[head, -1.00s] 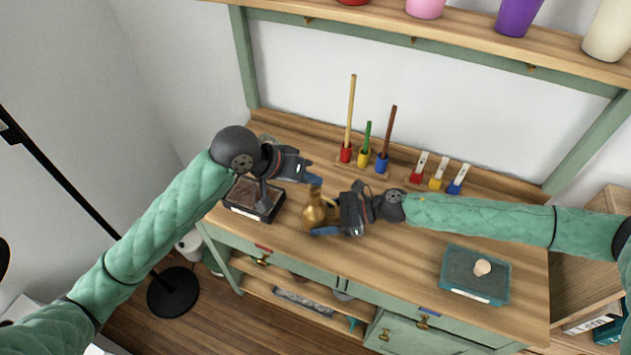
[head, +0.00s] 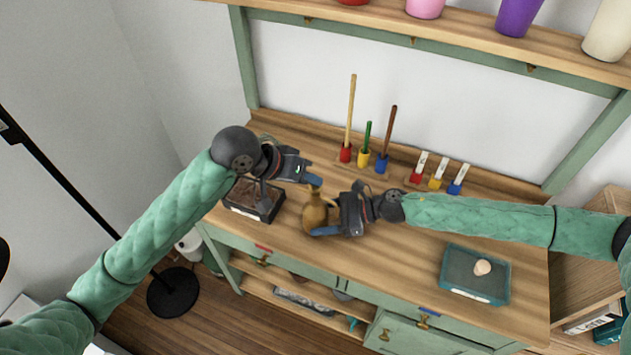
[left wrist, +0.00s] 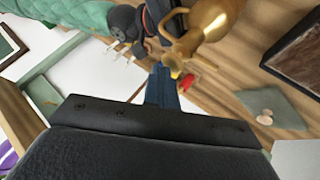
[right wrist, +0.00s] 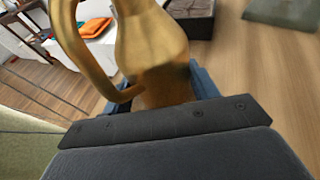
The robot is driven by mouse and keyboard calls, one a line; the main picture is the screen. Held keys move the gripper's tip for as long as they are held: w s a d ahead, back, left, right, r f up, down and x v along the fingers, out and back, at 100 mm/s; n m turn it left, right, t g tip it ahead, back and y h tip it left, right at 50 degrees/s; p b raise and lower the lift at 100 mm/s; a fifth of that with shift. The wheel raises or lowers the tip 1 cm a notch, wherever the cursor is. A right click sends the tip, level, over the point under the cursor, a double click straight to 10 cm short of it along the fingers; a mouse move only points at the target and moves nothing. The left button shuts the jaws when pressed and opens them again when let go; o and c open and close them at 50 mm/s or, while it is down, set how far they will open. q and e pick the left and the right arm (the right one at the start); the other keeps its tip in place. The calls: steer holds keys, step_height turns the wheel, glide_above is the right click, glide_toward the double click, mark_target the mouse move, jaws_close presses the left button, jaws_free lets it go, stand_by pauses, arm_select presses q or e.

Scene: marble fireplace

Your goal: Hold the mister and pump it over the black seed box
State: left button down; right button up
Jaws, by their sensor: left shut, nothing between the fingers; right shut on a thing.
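The brass mister (head: 314,212) is upright beside the black seed box, in the middle-left of the head view. My right gripper (head: 325,231) is shut on its body; the mister's body and curved handle (right wrist: 150,60) fill the right wrist view. My left gripper (head: 312,181) is shut and empty at the mister's top. In the left wrist view the mister (left wrist: 205,30) shows just beyond the shut fingers (left wrist: 165,90). The black seed box (head: 240,211), filled with brown soil, sits at the bench's left end, partly hidden by my left gripper.
A teal tray (head: 460,290) with a pale round-topped object (head: 482,267) stands at the right. A shelf (head: 420,40) with pots runs above. The bench's front right-middle is clear.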

mark_target(311, 187)
arm_select(q)
steer(key=shift+r, duration=1.1)
step_height(311, 187, up, 5)
stand_by(0.3)
stand_by(1.0)
arm_select(e)
steer(key=o, duration=0.9)
steer(key=shift+c, duration=0.2)
steer(key=shift+d, duration=0.1)
